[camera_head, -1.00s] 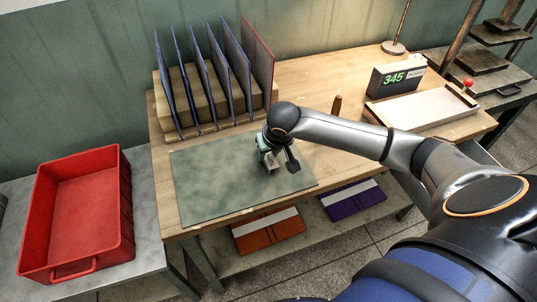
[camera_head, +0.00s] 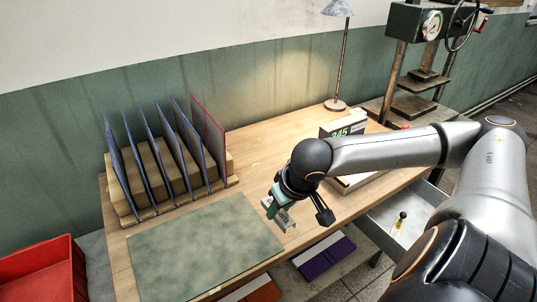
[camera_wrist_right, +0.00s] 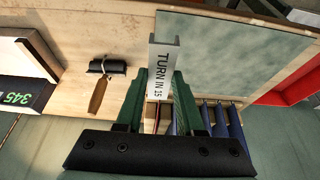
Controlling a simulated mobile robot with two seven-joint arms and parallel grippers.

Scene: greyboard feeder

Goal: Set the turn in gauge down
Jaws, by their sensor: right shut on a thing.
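The turn in gauge (camera_wrist_right: 163,68) is a pale metal bar marked "TURN IN 15" in the right wrist view. My right gripper (camera_wrist_right: 160,98) is shut on it, with a green finger on each side. In the head view the right gripper (camera_head: 276,203) is just right of the green mat (camera_head: 200,250), near the table's front edge. The gauge (camera_head: 284,220) hangs below its fingers there; I cannot tell whether it touches the wood. My left gripper is not in view.
A rack of upright boards (camera_head: 170,170) stands at the back left. A display reading 345 (camera_head: 342,128), a lamp (camera_head: 336,104) and a press (camera_head: 418,80) are to the right. An open drawer (camera_head: 385,225) juts out at front right. A wooden-handled tool (camera_wrist_right: 98,95) lies near the gauge.

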